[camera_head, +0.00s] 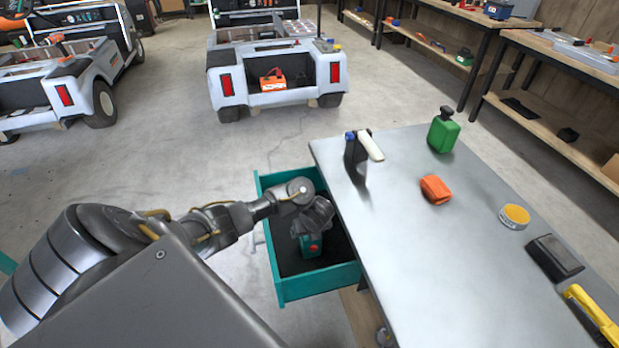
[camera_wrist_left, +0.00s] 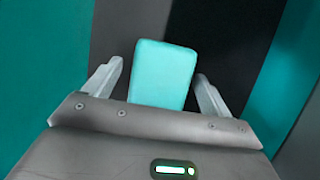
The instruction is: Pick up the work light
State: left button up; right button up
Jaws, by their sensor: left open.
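A small teal block-shaped object with a red spot (camera_head: 312,246), which I take to be the work light, is inside the open teal drawer (camera_head: 318,283). Its pale teal top also shows in the left wrist view (camera_wrist_left: 162,72). My left gripper (camera_head: 311,226) reaches down into the drawer over it and hides part of it. In the left wrist view my left gripper (camera_wrist_left: 160,78) is open, one finger on each side of the object. A gap shows on the left; whether the right finger touches is unclear. My right gripper is out of view.
The drawer walls stand close around my left gripper. The grey worktop (camera_head: 400,270) to the right carries a black holder with a white tube (camera_head: 364,147), a green bottle (camera_head: 443,131), an orange item (camera_head: 435,189), a yellow-topped tin (camera_head: 514,215) and a black box (camera_head: 554,257).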

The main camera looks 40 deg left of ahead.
pick_arm(q)
jog(key=shift+b+x, duration=0.3)
jog(key=shift+x, duration=0.65)
jog(key=shift+c, duration=0.2)
jog(key=c, duration=1.2)
